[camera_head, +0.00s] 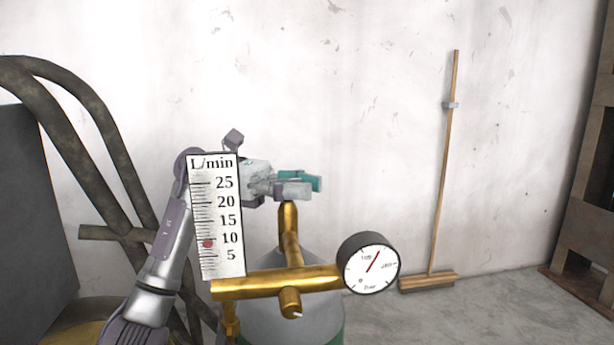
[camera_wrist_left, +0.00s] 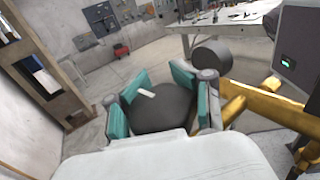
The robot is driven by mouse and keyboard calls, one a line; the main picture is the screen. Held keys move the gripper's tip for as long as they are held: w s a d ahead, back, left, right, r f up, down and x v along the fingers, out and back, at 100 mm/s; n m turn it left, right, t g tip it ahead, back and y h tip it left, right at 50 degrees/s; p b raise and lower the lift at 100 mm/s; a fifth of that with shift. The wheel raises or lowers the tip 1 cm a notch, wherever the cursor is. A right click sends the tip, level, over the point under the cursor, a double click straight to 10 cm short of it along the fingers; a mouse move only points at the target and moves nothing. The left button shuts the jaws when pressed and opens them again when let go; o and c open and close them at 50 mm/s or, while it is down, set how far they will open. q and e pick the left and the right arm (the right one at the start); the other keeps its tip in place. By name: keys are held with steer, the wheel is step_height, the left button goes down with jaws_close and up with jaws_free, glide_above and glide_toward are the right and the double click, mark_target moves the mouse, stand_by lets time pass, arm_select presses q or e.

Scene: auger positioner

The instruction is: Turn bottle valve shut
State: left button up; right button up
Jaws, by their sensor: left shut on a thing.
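The gas bottle (camera_head: 300,325) stands at the lower middle of the head view, with a brass regulator (camera_head: 270,283) on it. A dark round valve knob (camera_wrist_left: 160,108) with a white mark shows in the left wrist view between the teal finger pads. My left gripper (camera_head: 297,186) is at the top of the brass stem (camera_head: 289,225), its fingers shut on the knob. In the head view the gripper largely hides the knob. My right gripper is not in view.
A round gauge (camera_head: 368,263) and an L/min flow scale (camera_head: 215,215), with its red ball near 10, sit on the regulator. A dark tubular frame (camera_head: 110,170) stands at left. A broom (camera_head: 441,180) leans on the wall. A workbench (camera_wrist_left: 222,28) shows in the wrist view.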

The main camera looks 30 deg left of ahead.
arm_select(q)
steer(key=m+g+p, duration=0.1)
steer(key=g, duration=0.1)
steer(key=m+g, duration=0.2)
steer(key=s+m+g+y+p, duration=0.1)
steer(key=g, duration=0.2)
steer(key=shift+a+r+m+p, duration=0.2)
steer(key=shift+r+m+p, duration=0.05)
steer(key=shift+m+p, duration=0.05)
steer(key=shift+s+m+g+y, duration=0.15)
steer(key=shift+m+g+y, duration=0.15)
steer(key=shift+m+g, duration=0.35)
steer(key=shift+a+g, duration=0.1)
steer(key=shift+g, duration=0.45)
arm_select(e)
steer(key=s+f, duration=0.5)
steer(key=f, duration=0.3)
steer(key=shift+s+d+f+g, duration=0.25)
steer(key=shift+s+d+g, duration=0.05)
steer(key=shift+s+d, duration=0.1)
arm_select(q)
steer(key=shift+s+m+y, duration=0.1)
steer(key=shift+m+y, duration=0.2)
steer(key=shift+m, duration=0.05)
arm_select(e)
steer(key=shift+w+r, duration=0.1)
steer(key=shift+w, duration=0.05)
